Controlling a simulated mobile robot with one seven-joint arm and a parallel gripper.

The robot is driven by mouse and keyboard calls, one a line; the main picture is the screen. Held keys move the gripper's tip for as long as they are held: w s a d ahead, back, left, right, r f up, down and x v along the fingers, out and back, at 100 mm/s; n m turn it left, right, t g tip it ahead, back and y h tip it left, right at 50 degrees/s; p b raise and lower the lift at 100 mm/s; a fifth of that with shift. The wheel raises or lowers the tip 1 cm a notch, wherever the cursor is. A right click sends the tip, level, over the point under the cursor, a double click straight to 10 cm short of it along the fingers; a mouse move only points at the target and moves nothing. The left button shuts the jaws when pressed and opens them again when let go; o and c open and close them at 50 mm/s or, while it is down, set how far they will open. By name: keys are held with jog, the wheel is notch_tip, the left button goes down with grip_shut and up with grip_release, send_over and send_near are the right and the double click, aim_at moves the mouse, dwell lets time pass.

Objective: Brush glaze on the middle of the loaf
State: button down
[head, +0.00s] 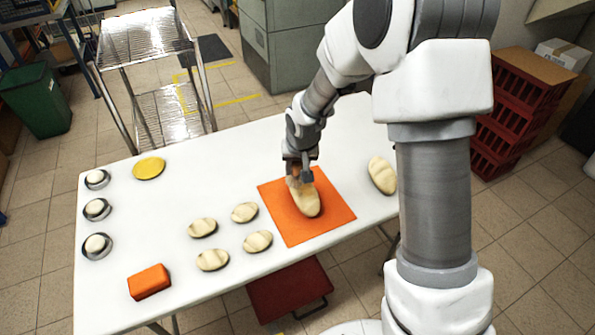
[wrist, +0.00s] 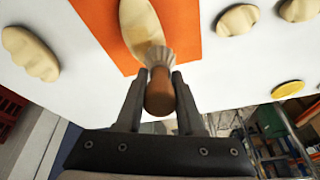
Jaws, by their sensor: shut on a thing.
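A pale oval loaf (head: 308,203) lies on an orange mat (head: 333,213); it also shows in the wrist view (wrist: 134,15). My gripper (head: 299,172) is over the loaf's far end. In the wrist view my gripper (wrist: 160,88) is shut on the brown handle of a brush (wrist: 160,95). The brush's pale flared bristles point at the loaf and appear to be at its surface, though I cannot tell if they touch. A yellowish patch shows on the loaf beside the bristles. A yellow round dish (head: 149,168) stands at the table's far left.
Several small scored loaves (head: 245,212) lie left of the mat, and another loaf (head: 382,175) lies right. Small dark dishes with white balls (head: 97,209) line the left edge. An orange block (head: 149,282) lies front left.

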jog(key=shift+d+r, duration=0.25)
jog(key=shift+r, duration=0.65)
jog(key=shift+w+r+p, duration=0.1)
jog(key=shift+r+p, duration=1.75)
jog(key=shift+r, duration=0.7)
jog(key=shift+f, duration=0.15)
